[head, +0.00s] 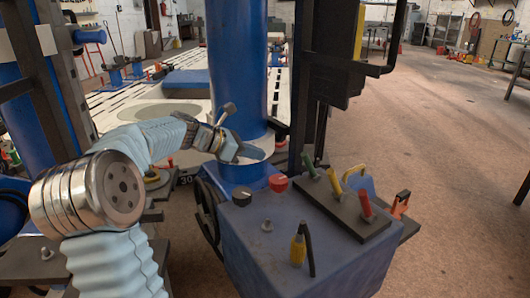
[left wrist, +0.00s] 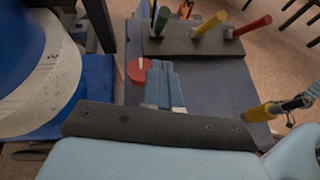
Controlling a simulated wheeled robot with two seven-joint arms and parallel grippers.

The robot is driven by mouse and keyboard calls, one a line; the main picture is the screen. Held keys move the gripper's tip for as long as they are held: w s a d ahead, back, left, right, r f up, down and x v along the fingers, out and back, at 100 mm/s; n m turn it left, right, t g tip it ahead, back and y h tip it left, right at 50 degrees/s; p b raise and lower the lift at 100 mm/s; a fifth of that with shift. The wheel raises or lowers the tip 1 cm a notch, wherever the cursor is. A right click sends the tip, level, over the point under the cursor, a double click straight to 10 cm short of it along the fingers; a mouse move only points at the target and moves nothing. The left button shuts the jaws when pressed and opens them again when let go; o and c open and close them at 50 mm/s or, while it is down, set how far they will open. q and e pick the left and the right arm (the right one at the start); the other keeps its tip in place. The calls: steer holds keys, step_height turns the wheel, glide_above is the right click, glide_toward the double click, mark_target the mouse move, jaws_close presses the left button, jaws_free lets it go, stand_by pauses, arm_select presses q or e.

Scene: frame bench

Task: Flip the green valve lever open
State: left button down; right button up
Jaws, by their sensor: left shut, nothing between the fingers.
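The green valve lever (head: 308,163) stands at the left end of a dark plate (head: 345,217) on top of a blue box, its handle tilted up. It also shows at the top of the left wrist view (left wrist: 159,24). A yellow lever (head: 352,175) and a red lever (head: 366,204) stand beside it on the same plate. My left gripper (head: 258,153) is shut and empty. It is above the box's far edge, left of the green lever and apart from it. Its blue fingers (left wrist: 163,84) point toward the plate in the left wrist view. My right gripper is not in view.
A blue column (head: 238,75) stands right behind my left gripper, and a dark frame upright rises behind the levers. Open floor lies at right.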

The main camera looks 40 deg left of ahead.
arm_select(q)
steer(key=w+d+f, duration=0.2)
steer(key=w+d, duration=0.3)
steer(key=w, duration=0.4)
steer(key=shift+d+f+p, duration=0.35)
steer(key=shift+d+p, duration=0.05)
steer(key=shift+p, duration=0.05)
